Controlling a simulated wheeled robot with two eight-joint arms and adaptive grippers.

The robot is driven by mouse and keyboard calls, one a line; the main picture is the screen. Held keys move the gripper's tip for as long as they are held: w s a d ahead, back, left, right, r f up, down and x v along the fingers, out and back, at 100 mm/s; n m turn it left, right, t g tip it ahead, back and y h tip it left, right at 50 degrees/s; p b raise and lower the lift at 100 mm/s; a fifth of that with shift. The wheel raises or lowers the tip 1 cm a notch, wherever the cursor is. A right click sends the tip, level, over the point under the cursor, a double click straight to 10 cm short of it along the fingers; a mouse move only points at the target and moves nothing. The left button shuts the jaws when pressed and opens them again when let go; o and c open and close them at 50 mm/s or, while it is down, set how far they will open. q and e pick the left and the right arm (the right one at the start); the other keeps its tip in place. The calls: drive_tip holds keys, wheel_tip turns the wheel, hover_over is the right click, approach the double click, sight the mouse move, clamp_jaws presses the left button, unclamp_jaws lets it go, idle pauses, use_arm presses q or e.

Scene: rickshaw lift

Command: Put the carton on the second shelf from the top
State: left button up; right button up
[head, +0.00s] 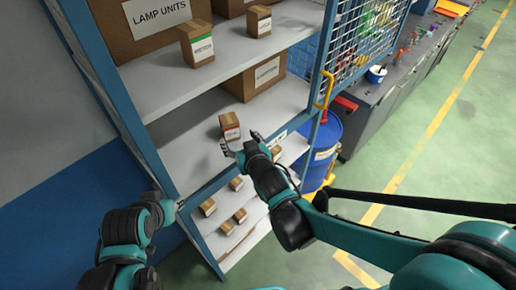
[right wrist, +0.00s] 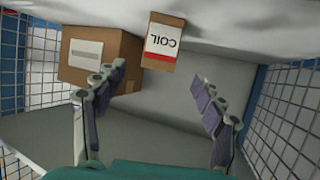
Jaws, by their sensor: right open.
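A small brown carton (head: 230,126) with a white label and red stripe stands near the front edge of a shelf (head: 190,127), below the shelf bearing the lamp units box. Its label reads COIL, upside down in the right wrist view (right wrist: 161,42). My right gripper (head: 246,143) is just in front of this carton, at the shelf edge. In the right wrist view its fingers (right wrist: 160,95) are spread apart, with the carton beyond them and not gripped. My left gripper (head: 178,204) is beside the rack's left post; its fingers are too small to read.
A larger box (head: 255,78) stands behind the carton. The shelf above (head: 230,62) holds small cartons (head: 197,44) and the lamp units box (head: 150,22). More small cartons (head: 208,207) sit lower. A mesh door (head: 350,45) and blue drum (head: 322,150) are at right.

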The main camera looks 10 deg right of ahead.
drive_tip(key=s+d+f+m+g+h, duration=0.2)
drive_tip(key=s+d+g, duration=0.4)
drive_tip(key=s+d, duration=0.9)
drive_tip(key=shift+s+d+m+h, duration=0.15)
drive_tip(key=shift+s+m+h, duration=0.35)
drive_tip(key=shift+s, duration=0.75)
drive_tip(key=shift+f, duration=0.1)
